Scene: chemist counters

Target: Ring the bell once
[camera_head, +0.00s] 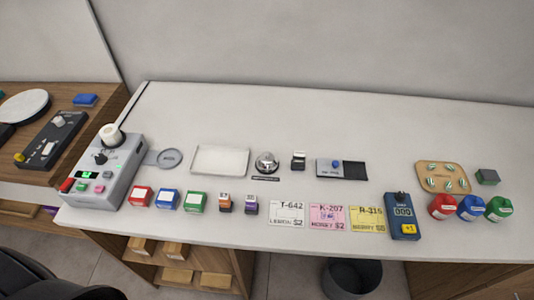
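The bell (266,162) is a silver dome with a small knob on top. It stands on the white counter, just right of the white tray, with a small dark label (265,178) in front of it. Nothing touches the bell or covers it. Neither of my grippers shows in the head view.
A white tray (220,160) lies left of the bell, and a small dark-and-white block (298,160) stands close on its right. Several small boxes and the cards (327,216) line the front. A grey machine (108,165) stands at left. The counter (410,130) is clear behind.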

